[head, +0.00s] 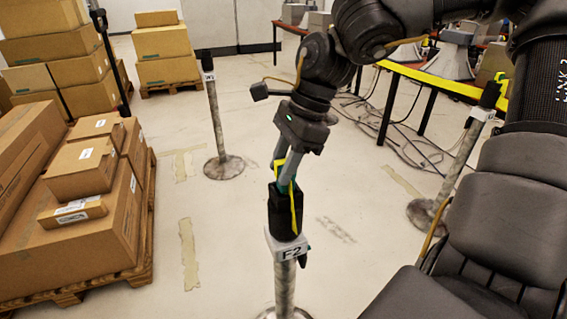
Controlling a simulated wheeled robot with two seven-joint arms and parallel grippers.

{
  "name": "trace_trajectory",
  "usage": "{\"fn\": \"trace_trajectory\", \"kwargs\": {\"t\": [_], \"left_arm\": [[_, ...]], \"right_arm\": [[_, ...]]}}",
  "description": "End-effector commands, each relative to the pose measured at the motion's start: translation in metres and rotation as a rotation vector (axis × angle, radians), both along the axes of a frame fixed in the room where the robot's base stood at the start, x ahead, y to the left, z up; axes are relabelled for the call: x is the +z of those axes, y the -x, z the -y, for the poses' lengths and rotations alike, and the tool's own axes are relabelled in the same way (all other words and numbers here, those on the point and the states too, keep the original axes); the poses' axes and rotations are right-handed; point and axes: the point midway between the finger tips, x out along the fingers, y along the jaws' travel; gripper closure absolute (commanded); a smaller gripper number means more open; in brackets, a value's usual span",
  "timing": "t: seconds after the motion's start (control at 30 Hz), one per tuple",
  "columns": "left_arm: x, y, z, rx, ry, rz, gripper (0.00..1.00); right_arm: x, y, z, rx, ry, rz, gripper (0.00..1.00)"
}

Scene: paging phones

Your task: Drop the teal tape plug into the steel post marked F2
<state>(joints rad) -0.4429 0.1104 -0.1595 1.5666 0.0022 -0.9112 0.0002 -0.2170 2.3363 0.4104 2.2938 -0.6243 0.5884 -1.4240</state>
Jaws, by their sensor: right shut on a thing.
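The steel post marked F2 (285,284) stands upright at the bottom centre, with its white label collar (289,250) near the top. My right gripper (285,180) reaches down above it and is shut on the teal tape plug (280,215). The plug looks like a black block with a yellow strip and small teal bits. It is roughly upright over the top of the post. Its lower end meets the collar in the picture; I cannot tell whether it is inside the post or just above or in front of it. My left gripper is out of view.
Another steel post (216,125) with a black top stands behind on the left, and one more (458,165) on the right. Cartons on a pallet (75,287) fill the left. A yellow-edged table (440,84) and loose cables are behind right. Floor around F2 is clear.

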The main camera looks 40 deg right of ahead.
Motion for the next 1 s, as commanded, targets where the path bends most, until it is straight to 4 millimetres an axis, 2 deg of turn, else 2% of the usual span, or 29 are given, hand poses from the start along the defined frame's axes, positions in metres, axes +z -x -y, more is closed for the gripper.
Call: {"fn": "trace_trajectory", "kwargs": {"t": [1.0], "left_arm": [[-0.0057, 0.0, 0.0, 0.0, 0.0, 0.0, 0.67]], "right_arm": [[-0.0011, -0.0001, -0.0001, 0.0, 0.0, 0.0, 0.92]]}}
